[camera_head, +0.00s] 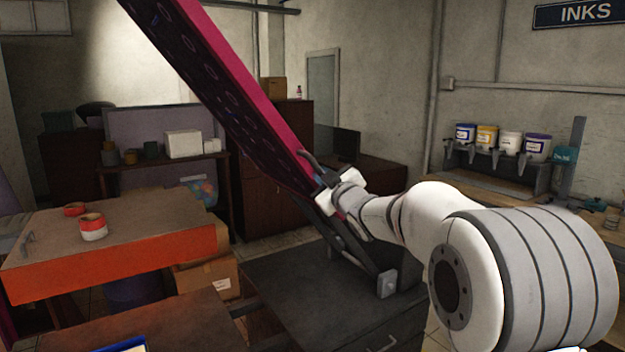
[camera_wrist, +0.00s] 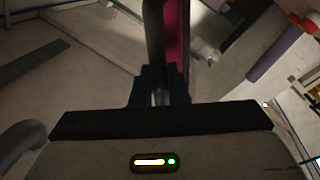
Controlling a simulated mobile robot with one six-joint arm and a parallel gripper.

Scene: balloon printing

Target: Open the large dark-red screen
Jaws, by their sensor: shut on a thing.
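The large dark-red screen (camera_head: 235,95) is tilted steeply up, rising from the middle of the head view toward the upper left, with a crimson edge and dark patterned face. Its lower end is by a hinged metal bracket on the dark cabinet (camera_head: 310,285). My gripper (camera_head: 322,190) is at the screen's lower right edge, shut on what looks like its dark handle (camera_head: 308,160). In the wrist view, a dark bar (camera_wrist: 154,45) runs between the fingers (camera_wrist: 159,90), with the screen's crimson edge (camera_wrist: 174,50) beside it. The exact contact is partly hidden.
An orange-edged table (camera_head: 120,265) at left carries red-and-white tape rolls (camera_head: 93,228). A cardboard box (camera_head: 212,278) stands between it and the cabinet. Ink tubs (camera_head: 487,136) stand on a rack at right. The cabinet top is mostly bare.

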